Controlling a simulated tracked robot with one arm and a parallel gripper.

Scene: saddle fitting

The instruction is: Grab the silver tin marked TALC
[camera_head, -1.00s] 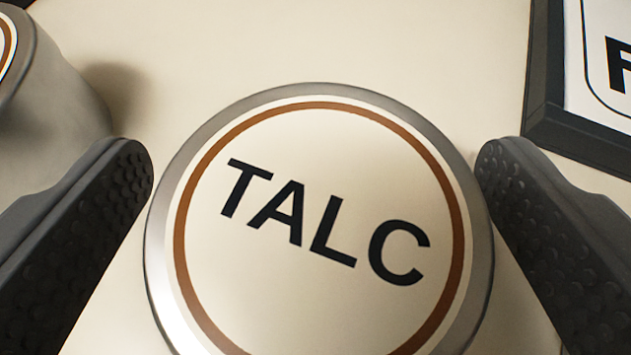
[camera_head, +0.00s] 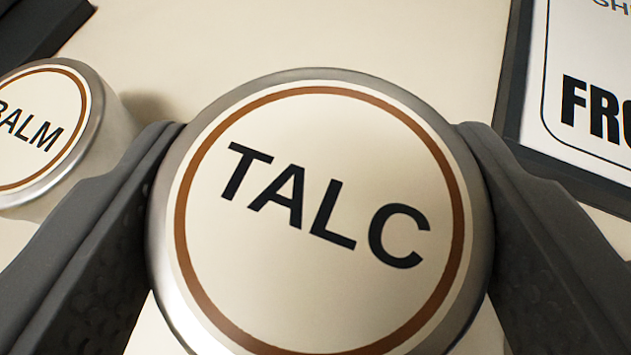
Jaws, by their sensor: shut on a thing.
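The silver tin marked TALC (camera_head: 318,285) fills the middle of the view. Its round lid has a cream label with a brown ring and black letters. My gripper (camera_head: 318,140) is shut on it, with one dark finger against its left side and the other against its right side. The lower edge of the tin is cut off by the frame, and its base is hidden beneath the lid.
A silver tin marked BALM (camera_head: 40,135) stands close on the left, partly behind my left finger. A dark-framed sign (camera_head: 590,60) with partly visible letters "FRO" is at the upper right. A dark object (camera_head: 40,35) sits at the top left. The cream surface (camera_head: 270,35) beyond the tin is clear.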

